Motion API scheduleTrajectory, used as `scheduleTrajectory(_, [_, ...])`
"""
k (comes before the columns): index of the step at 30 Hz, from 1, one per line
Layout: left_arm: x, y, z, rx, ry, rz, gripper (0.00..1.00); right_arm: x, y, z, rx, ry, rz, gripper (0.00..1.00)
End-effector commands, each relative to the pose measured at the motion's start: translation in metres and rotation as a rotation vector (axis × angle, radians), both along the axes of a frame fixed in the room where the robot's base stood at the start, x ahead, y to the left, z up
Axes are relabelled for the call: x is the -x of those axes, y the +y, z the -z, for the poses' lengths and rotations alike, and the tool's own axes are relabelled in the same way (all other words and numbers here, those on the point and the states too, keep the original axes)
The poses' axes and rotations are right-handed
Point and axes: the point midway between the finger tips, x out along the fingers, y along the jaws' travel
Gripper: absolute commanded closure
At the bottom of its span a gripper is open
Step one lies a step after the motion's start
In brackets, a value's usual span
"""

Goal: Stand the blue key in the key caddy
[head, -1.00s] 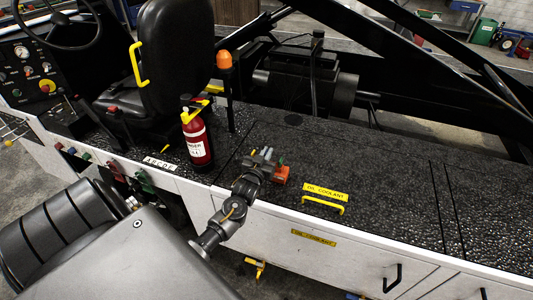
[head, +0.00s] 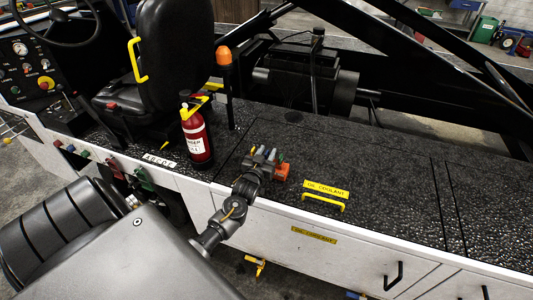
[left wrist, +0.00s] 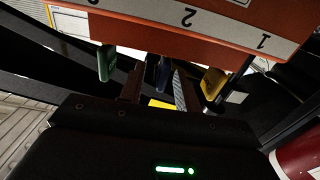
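The orange key caddy (head: 282,172) stands at the edge of the black deck. In the left wrist view its orange body (left wrist: 150,30) is upside down, with a white strip numbered 1, 2 and part of a third label. The blue key (left wrist: 163,76) stands upright at the caddy by number 2; its lower end is hidden. My left gripper (head: 263,155) is open at the caddy. In the wrist view its fingers (left wrist: 158,90) stand on either side of the blue key, with a visible gap on the left. My right gripper is not in view.
A red fire extinguisher (head: 197,137) stands left of the caddy. A yellow handle (head: 323,202) lies to the right. The black deck (head: 385,180) further right is clear.

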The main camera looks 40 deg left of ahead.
Motion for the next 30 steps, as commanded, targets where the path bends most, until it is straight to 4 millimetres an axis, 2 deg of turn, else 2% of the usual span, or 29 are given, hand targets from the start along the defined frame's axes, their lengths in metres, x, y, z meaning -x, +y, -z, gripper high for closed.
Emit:
scheduleTrajectory(5, [0.008,-0.003,0.002,0.000,0.001,0.000,0.67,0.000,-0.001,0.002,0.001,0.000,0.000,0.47])
scheduleTrajectory(15, [0.067,-0.024,0.004,0.002,0.003,0.001,0.67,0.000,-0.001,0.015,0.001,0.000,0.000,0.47])
scheduleTrajectory(21, [0.094,-0.033,0.002,0.000,0.000,0.000,0.67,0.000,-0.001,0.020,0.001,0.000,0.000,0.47])
scheduleTrajectory(30, [0.102,-0.036,0.000,0.001,-0.001,0.000,0.67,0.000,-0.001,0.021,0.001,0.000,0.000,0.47])
